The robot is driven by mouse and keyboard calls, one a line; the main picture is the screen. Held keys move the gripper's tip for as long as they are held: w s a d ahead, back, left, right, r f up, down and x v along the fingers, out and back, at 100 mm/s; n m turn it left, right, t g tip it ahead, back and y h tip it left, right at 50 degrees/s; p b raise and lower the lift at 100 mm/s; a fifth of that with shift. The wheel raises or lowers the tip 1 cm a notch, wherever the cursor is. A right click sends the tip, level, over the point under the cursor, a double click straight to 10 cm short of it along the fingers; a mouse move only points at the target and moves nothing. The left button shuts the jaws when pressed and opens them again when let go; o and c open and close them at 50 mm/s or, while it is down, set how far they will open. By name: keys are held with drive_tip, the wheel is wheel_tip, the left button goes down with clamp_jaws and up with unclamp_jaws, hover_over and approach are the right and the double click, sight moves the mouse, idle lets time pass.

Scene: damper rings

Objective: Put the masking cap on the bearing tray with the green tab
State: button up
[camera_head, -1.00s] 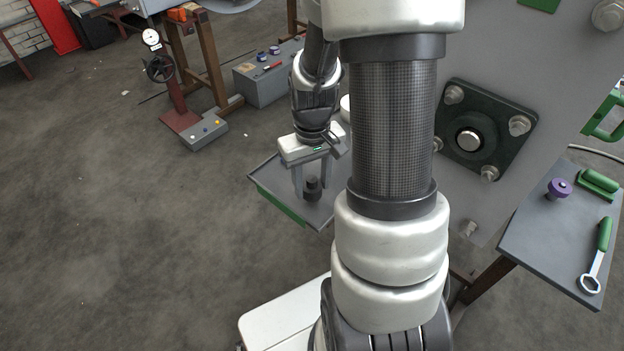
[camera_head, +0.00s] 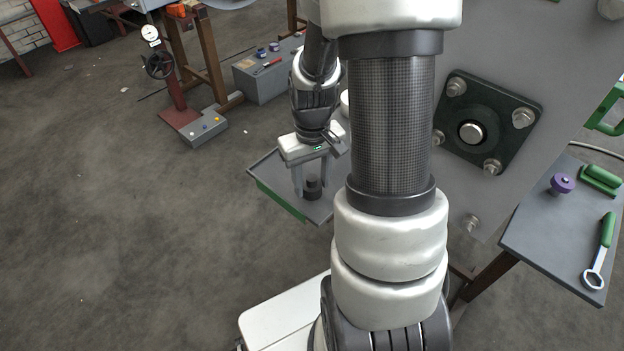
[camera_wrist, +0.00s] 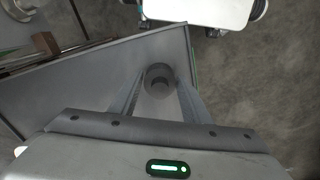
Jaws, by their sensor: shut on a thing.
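The masking cap (camera_head: 313,190) is a small dark cylinder between the two fingers of my gripper (camera_head: 313,187). In the wrist view the cap (camera_wrist: 159,77) shows as a round grey piece with a darker centre between the fingertips (camera_wrist: 160,90). My gripper is shut on it. Beneath is a grey tray (camera_head: 268,168) with a green strip (camera_head: 278,201) along its front left edge. The tray surface (camera_wrist: 80,90) also shows in the wrist view. I cannot tell whether the cap touches the tray. My arm hides the tray's right part.
A bearing block (camera_head: 487,122) with bolts is on the grey panel at right. A grey side shelf (camera_head: 545,235) holds a purple knobbed piece (camera_head: 562,184), a green-handled piece (camera_head: 600,178) and a wrench (camera_head: 600,255). A toolbox (camera_head: 262,85) stands behind.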

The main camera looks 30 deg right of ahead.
drive_tip(key=shift+f, duration=0.3)
drive_tip(key=o, duration=1.5)
wheel_tip(320, 180, up, 18)
drive_tip(key=p, duration=0.3)
drive_tip(key=shift+f, duration=0.25)
clamp_jaws()
idle(0.6)
